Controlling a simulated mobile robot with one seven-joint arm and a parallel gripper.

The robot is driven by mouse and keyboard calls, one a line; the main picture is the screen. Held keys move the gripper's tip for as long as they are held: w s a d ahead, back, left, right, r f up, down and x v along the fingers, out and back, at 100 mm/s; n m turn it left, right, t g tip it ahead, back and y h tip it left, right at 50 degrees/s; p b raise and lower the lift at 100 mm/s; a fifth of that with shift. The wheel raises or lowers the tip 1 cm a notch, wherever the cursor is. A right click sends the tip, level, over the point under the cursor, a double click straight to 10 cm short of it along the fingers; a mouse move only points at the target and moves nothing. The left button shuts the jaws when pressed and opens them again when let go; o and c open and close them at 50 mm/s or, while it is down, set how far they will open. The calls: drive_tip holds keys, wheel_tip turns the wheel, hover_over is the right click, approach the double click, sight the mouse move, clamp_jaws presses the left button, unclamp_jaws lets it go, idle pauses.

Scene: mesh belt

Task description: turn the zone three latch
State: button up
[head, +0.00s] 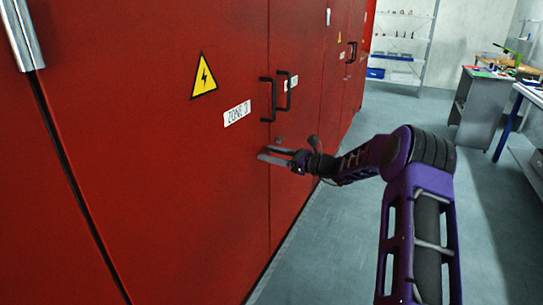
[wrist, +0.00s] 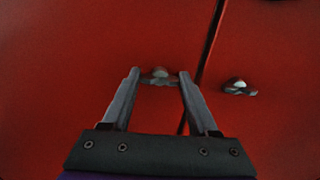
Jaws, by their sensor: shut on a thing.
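The red cabinet door with the ZONE 3 sign (head: 237,114) stands at the left of the head view. My gripper (head: 264,153) reaches to this door's right edge, below its black handle (head: 267,99). In the wrist view my gripper (wrist: 160,75) has its two fingers on either side of a small grey latch (wrist: 160,72) and is shut on it. This latch lies left of the door seam. In the head view my fingers hide it. A second, similar latch (wrist: 239,87) sits right of the seam, on the neighbouring door, apart from my fingers.
A yellow warning sign (head: 204,76) is above the ZONE 3 sign. The neighbouring door has its own black handle (head: 284,96). More red doors run toward the back. Shelves (head: 403,45) and a grey bench (head: 484,105) stand farther off. The floor (head: 340,240) beside the cabinets is clear.

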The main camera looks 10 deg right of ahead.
drive_tip(key=n+b, duration=0.8)
drive_tip(key=n, duration=0.3)
drive_tip(key=shift+s+f+n, duration=0.1)
drive_tip(key=shift+n, duration=0.3)
drive_tip(key=n, duration=0.5)
drive_tip(key=shift+n, duration=0.3)
drive_tip(key=o, duration=1.4)
drive_tip(key=v, duration=1.7)
drive_tip(key=shift+s+d+p, duration=0.1)
drive_tip(key=shift+p, duration=0.3)
